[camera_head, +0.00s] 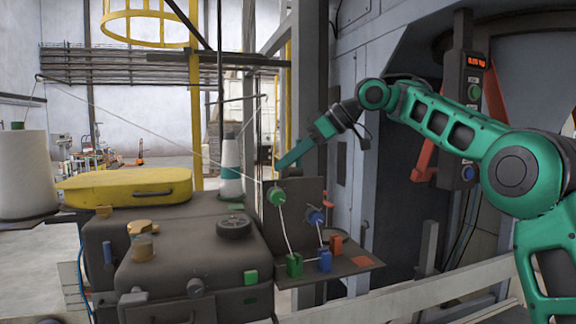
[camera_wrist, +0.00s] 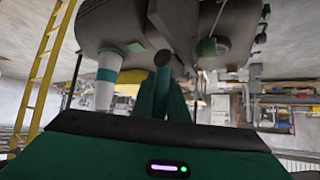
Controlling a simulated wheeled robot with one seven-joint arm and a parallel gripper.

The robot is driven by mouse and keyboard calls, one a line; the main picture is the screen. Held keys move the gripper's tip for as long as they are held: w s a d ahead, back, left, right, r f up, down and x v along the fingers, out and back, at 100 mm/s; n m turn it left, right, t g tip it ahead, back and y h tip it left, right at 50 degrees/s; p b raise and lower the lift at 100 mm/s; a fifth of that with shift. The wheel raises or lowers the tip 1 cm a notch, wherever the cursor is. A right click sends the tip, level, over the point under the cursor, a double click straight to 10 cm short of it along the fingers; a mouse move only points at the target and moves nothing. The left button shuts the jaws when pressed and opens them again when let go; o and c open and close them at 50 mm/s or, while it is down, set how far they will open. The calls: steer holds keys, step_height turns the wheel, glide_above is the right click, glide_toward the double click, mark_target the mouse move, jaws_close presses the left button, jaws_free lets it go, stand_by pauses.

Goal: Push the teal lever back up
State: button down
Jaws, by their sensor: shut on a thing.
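My gripper (camera_head: 291,156) reaches down and left from the arm, just above the upright dark plate (camera_head: 302,190) in the head view. In the wrist view its two green fingers (camera_wrist: 163,100) are closed together around a narrow teal piece. That piece, the teal lever (camera_wrist: 162,74), shows between the fingertips and runs toward a dark round knob or pivot (camera_wrist: 163,58). In the head view I cannot tell the lever apart from the green fingers. How far up or down the lever stands is not clear.
A white cone with a teal band (camera_head: 230,175) stands left of my gripper. A dark machine (camera_head: 190,240) with a yellow case (camera_head: 130,185) fills the left. A control box (camera_head: 465,110) hangs at right.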

steer(key=c, duration=1.7)
jaws_free()
steer(key=shift+w, duration=0.15)
steer(key=shift+c, duration=0.2)
steer(key=v, duration=1)
steer(key=shift+d+r, duration=0.2)
steer(key=shift+r, duration=0.05)
